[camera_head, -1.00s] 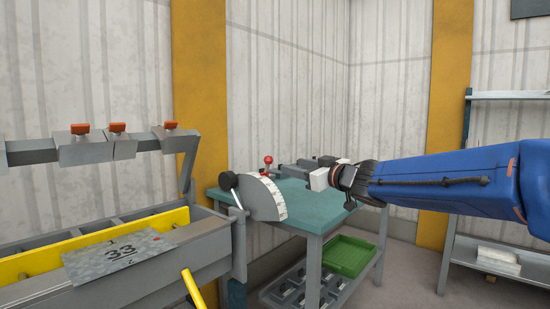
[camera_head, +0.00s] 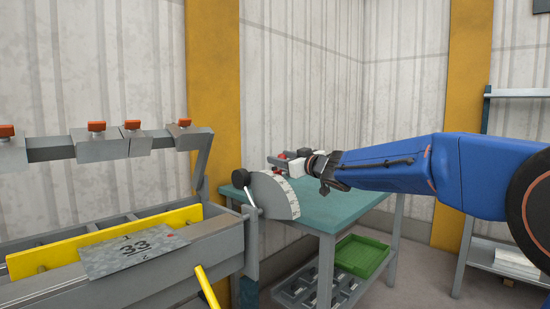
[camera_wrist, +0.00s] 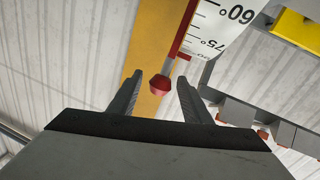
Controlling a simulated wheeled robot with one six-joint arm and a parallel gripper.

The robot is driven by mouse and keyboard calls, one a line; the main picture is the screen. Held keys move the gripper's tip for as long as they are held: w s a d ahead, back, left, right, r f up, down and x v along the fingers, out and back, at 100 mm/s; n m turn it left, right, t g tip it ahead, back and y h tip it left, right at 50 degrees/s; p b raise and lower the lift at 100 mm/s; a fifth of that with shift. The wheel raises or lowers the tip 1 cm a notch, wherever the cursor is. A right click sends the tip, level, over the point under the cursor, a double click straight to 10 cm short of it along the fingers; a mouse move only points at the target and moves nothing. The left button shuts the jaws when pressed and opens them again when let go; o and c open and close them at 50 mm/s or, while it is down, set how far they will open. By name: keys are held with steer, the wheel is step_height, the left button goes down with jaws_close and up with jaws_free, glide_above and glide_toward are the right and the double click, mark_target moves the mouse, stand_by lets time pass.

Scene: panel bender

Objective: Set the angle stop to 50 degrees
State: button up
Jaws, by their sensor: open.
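The angle stop is a pale quarter-disc scale (camera_head: 276,196) with a black knob (camera_head: 240,177) at its left, standing beside the bender's end. In the wrist view the scale (camera_wrist: 222,25) shows 60 and 75 markings upside down. A red pointer arm (camera_wrist: 186,32) runs along the scale's edge to a red knob (camera_wrist: 159,85). The exact reading cannot be told. My gripper (camera_head: 296,166) is open beyond the scale's upper right in the head view. In the wrist view its fingers (camera_wrist: 160,95) stand on either side of the red knob, with gaps showing.
A green-topped table (camera_head: 335,202) stands behind the scale, with a green crate (camera_head: 362,256) below. The bender with its yellow bar (camera_head: 100,240) and a metal sheet (camera_head: 130,250) is at the left. A shelf (camera_head: 500,255) stands at the right.

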steer(key=x, duration=0.4)
steer(key=shift+w, duration=0.1)
jaws_close()
